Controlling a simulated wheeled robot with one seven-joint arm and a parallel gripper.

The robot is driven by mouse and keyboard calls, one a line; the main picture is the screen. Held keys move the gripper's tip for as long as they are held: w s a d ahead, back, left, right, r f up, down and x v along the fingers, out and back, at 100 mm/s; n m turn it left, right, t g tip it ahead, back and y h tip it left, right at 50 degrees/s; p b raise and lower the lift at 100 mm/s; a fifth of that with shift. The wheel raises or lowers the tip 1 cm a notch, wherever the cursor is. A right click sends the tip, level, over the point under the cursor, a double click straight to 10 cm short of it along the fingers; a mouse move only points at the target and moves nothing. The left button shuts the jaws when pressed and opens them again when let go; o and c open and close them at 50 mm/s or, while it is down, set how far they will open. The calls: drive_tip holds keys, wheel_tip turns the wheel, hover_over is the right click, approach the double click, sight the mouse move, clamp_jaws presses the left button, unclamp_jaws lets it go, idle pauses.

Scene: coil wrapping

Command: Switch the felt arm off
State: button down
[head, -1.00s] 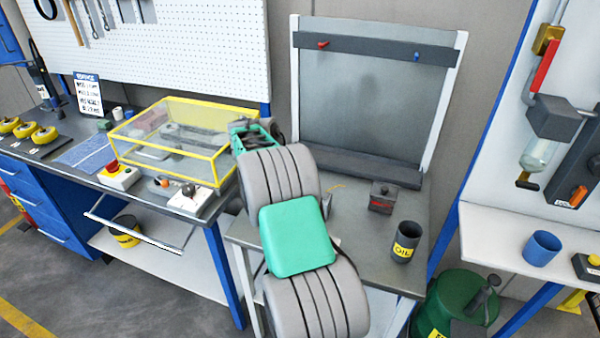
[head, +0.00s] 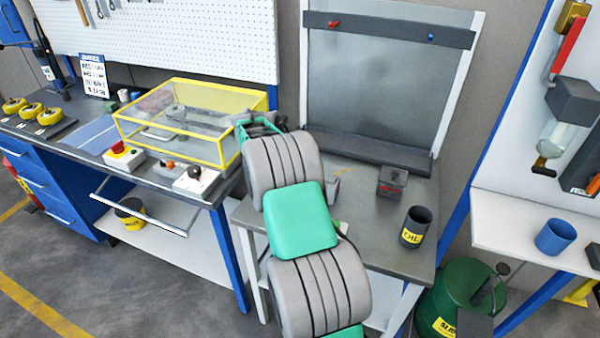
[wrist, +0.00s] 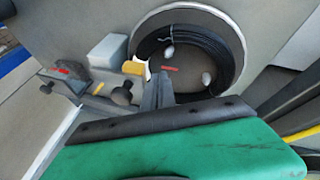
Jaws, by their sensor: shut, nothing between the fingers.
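My gripper (wrist: 160,91) is shut and empty, its grey fingers pointing at the coil in the wrist view. A black coil (wrist: 228,45) lies inside a pale round ring. An orange-yellow piece (wrist: 134,67) with a white part sits at the ring's left edge, close to the fingertips; I cannot tell whether it is the felt arm. A light grey box (wrist: 108,52) and a dark knob (wrist: 122,93) stand left of the fingers. No switch can be told for certain as the felt arm's. In the head view my own arm hides the fingertips.
A dark block with red marking (head: 392,181) and an oil cup (head: 416,227) stand on the grey bench (head: 370,235). A yellow-framed clear cover (head: 175,125), a red-button box (head: 124,156) and a black-knob box (head: 195,179) are on the left bench.

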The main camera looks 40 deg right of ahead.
wheel_tip(320, 180, up, 4)
drive_tip(key=p, duration=0.3)
drive_tip(key=shift+w+r, duration=0.1)
drive_tip(key=shift+r, duration=0.05)
drive_tip(key=w+a+r+b, duration=0.1)
drive_tip(key=w+a+r, duration=0.2)
drive_tip(key=w+a, duration=0.2)
drive_tip(key=a, duration=0.2)
drive_tip(key=shift+w+a, duration=0.2)
drive_tip(key=shift+a, duration=0.15)
drive_tip(key=shift+r, duration=0.15)
